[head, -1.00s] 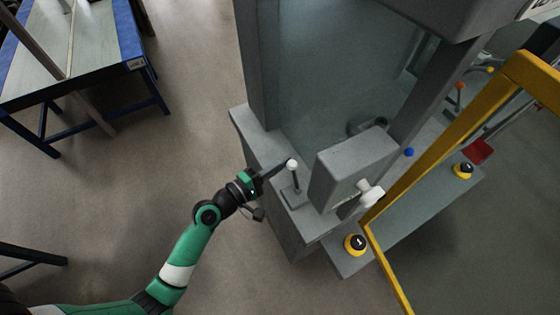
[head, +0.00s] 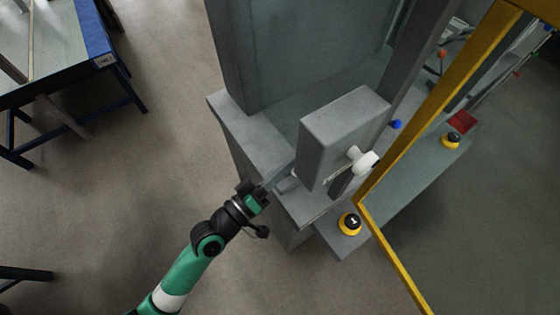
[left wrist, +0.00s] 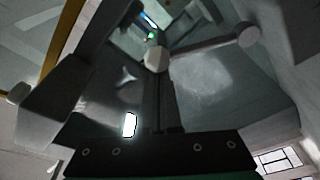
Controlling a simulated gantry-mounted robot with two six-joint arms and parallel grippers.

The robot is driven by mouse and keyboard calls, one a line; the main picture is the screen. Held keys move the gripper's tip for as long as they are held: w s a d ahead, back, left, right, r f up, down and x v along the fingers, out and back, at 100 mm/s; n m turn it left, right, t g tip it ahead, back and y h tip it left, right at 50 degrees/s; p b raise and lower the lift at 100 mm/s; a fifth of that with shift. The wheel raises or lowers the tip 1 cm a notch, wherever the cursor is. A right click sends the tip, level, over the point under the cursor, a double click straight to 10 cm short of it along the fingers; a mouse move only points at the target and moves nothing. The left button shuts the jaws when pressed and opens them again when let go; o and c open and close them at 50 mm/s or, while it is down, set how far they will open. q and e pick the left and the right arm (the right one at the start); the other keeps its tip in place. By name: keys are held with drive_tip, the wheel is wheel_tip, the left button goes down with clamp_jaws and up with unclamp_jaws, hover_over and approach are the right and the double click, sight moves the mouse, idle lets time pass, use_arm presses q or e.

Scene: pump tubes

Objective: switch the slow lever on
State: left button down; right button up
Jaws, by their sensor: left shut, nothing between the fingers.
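My left gripper (head: 279,178) reaches in from the lower left to the ledge of the grey machine, its fingers shut with nothing between them. The lever (head: 288,184) shows as a short pale grey piece right at the fingertips, against the left side of the grey box (head: 345,130). Its white knob cannot be made out in the head view. Whether the fingers touch the lever is unclear. In the left wrist view, the shut dark fingers (left wrist: 158,95) point up at a pale faceted knob (left wrist: 155,59). My right gripper is not in view.
A white knob (head: 364,160) sticks out from the box's right side. A yellow frame (head: 425,115) slants across the right. A yellow-and-black button (head: 350,222) stands in front of the machine. Open floor lies left, with a blue-edged table (head: 75,45) beyond.

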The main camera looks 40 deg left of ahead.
use_arm(q)
drive_tip(key=shift+s+d+f+m+b, duration=0.15)
drive_tip(key=shift+d+f+m+b, duration=0.15)
drive_tip(key=shift+d, duration=0.25)
drive_tip(key=shift+s+d+f+m+b, duration=0.1)
drive_tip(key=shift+d+f+m+b, duration=0.1)
drive_tip(key=shift+d+m+b, duration=0.25)
use_arm(e)
drive_tip(key=shift+s+d+f, duration=0.15)
drive_tip(key=shift+d+f, duration=0.35)
drive_tip(key=shift+f, duration=0.25)
use_arm(q)
drive_tip(key=shift+d, duration=0.15)
